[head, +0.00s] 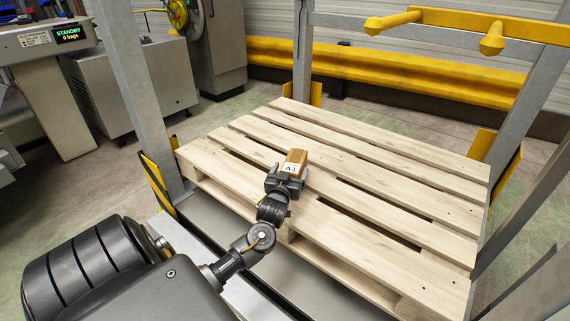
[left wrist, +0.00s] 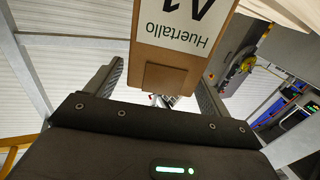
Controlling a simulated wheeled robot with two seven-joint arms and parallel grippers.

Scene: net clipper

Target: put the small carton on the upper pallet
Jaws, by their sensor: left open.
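The small carton (head: 294,160) is brown with a white label reading A1. It is at the slatted wooden pallet (head: 400,180), over the slats near its middle left; the gripper hides where its underside meets the wood. My left gripper (head: 286,176) is open around the carton's near end. In the left wrist view the carton (left wrist: 168,60) stands between the two spread fingers (left wrist: 157,85), with a gap visible on each side. My right gripper is not in view.
Grey rack posts (head: 135,90) stand around the pallet, with yellow corner guards (head: 158,183). A yellow beam with pegs (head: 490,25) hangs at the upper right. A yellow rail (head: 400,72) runs behind. Much of the pallet top is bare. A machine with a STANDBY display (head: 68,35) stands at the left.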

